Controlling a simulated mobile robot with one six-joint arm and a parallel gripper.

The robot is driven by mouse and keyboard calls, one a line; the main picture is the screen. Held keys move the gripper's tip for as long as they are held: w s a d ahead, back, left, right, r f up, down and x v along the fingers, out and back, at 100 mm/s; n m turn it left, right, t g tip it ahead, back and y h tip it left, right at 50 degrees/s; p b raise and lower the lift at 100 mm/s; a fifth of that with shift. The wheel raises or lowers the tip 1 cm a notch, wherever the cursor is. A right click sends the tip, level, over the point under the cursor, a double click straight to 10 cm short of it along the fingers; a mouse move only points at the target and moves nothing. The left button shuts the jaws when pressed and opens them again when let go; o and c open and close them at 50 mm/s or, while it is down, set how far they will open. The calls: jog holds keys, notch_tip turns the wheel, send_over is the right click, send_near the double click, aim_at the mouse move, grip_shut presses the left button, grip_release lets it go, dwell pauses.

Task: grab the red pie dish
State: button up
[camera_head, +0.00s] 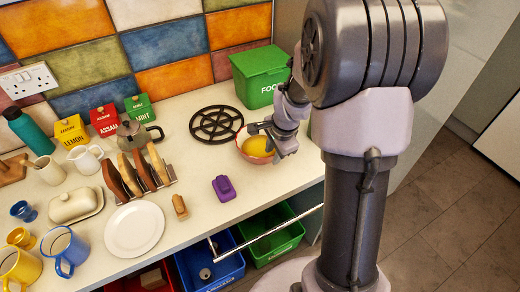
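The red pie dish (247,156) is on the right part of the counter, in front of the green food bin. It looks like a small round dish with a reddish outside and rim and a yellow inside or filling. My gripper (263,137) is at the dish's back right side, with its fingers over or against the rim. The gripper and wrist hide the dish's right edge. I cannot tell whether the fingers are closed on the rim, or whether the dish rests on the counter.
A black round trivet (216,124) lies left of the dish, and a green food bin (260,75) stands behind. A purple object (224,188) sits in front. A toast rack (140,175), white plate (134,229) and mugs crowd the left. Open coloured bins (270,236) sit below the counter edge.

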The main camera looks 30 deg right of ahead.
jog(key=shift+x, duration=0.9)
jog(key=shift+r, duration=0.15)
grip_shut()
dwell(0.5)
